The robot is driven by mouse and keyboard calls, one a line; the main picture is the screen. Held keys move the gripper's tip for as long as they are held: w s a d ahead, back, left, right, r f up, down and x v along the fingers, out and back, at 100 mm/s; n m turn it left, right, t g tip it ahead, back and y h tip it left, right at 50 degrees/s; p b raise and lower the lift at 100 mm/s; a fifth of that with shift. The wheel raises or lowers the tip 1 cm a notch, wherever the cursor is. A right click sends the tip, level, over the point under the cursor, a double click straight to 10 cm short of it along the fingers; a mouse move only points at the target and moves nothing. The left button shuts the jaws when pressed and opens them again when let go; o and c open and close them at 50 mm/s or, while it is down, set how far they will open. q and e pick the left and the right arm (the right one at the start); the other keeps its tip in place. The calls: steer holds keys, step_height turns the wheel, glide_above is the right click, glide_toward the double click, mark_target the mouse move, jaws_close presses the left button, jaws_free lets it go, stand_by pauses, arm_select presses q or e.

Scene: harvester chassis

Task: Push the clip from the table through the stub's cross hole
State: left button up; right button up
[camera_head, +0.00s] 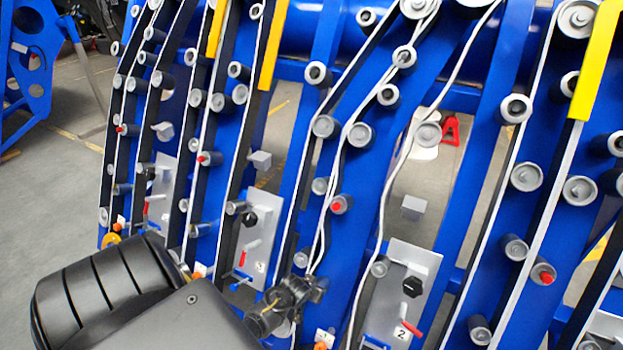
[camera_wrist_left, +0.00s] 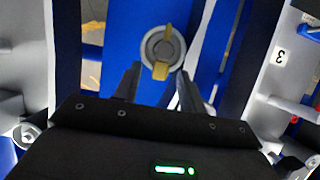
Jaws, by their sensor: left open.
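In the left wrist view a round grey stub (camera_wrist_left: 153,47) stands out from a blue upright. A gold clip (camera_wrist_left: 161,70) shows at the stub, with one part above its centre and one below. Its passage inside the stub is hidden. My left gripper (camera_wrist_left: 158,69) is open, its two dark fingers apart on either side of the clip's lower part. Contact with the clip cannot be told. In the head view my left gripper (camera_head: 295,291) is small and dark at the lower middle, partly behind my arm. My right gripper and the table are not in view.
Blue uprights with belts and several rollers (camera_head: 358,134) surround the gripper. A grey panel marked 3 (camera_head: 268,215) stands close by, with a black knob and red lever. A panel marked 2 (camera_head: 412,265) stands to the right. Open floor (camera_head: 55,180) lies at the left.

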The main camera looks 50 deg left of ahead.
arm_select(q)
steer(key=p+v, duration=0.1)
steer(key=v, duration=0.9)
steer(key=shift+s+r, duration=0.25)
steer(key=shift+r, duration=0.05)
steer(key=shift+d, duration=0.1)
stand_by(0.3)
steer(key=s+d+f+m+g, duration=0.1)
steer(key=s+d+f, duration=0.1)
steer(key=s+f, duration=0.35)
steer(key=s+d+f+m+h, duration=0.1)
steer(key=s+d+f+m, duration=0.15)
steer(key=f, duration=0.65)
steer(key=s+d+f+g, duration=0.1)
steer(key=s+d+f, duration=0.1)
steer(key=s+f, duration=0.35)
steer(key=s+d+f+g, duration=0.1)
steer(key=s+d+f, duration=0.1)
steer(key=s, duration=0.5)
steer(key=s+d+f+m+g, duration=0.1)
steer(key=s+d+f, duration=0.1)
steer(key=s+f, duration=0.3)
steer(key=s+d+f+m+g+h, duration=0.1)
steer(key=s+d+f+g, duration=0.1)
steer(key=s, duration=0.7)
steer(key=shift+d+f, duration=0.45)
steer(key=shift+f, duration=0.45)
